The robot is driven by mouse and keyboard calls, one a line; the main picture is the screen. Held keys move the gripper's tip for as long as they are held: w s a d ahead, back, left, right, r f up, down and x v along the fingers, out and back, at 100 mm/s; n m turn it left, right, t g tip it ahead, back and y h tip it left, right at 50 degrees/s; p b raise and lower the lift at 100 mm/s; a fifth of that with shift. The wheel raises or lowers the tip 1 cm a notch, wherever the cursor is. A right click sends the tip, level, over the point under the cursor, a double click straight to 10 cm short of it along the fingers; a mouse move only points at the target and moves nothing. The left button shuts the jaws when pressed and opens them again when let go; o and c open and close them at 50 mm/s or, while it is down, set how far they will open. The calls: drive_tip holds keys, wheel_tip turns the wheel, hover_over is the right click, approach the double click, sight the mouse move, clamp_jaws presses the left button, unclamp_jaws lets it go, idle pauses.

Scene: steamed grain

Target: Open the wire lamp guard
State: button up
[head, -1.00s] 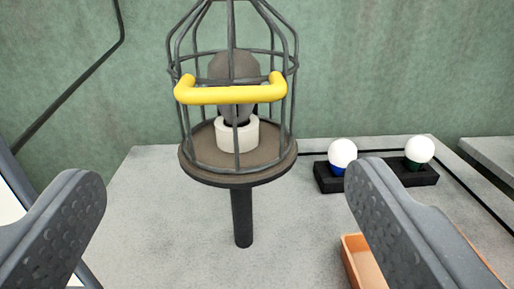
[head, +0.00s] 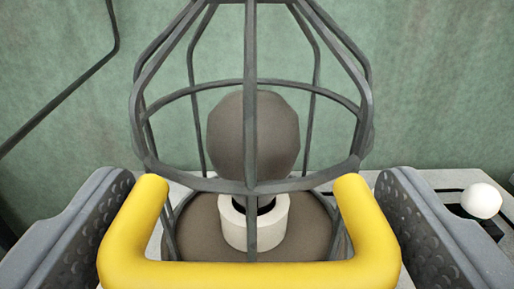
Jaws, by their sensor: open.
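The wire lamp guard (head: 251,130) is a grey wire cage standing closed around a dark bulb (head: 230,140) in a white socket (head: 238,226). Its round brown base plate (head: 200,225) shows below. A yellow U-shaped handle (head: 250,275) sticks out from the front of the cage toward me. My gripper (head: 252,215) is open, with one finger on each side of the handle. The fingers are close to the handle's sides; I cannot tell whether they touch it. The lower part of the cage is partly hidden by the handle.
A white bulb (head: 481,200) stands in a black holder on the grey table at the right, partly hidden by my right finger. A green wall (head: 440,90) stands behind the lamp. A dark cable (head: 75,85) runs along it at the left.

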drive_tip(key=shift+w, duration=0.45)
drive_tip(key=c, duration=0.9)
drive_tip(key=shift+d, duration=0.15)
drive_tip(key=shift+c, duration=0.9)
drive_tip(key=shift+r+p, duration=0.15)
drive_tip(key=shift+p, duration=0.2)
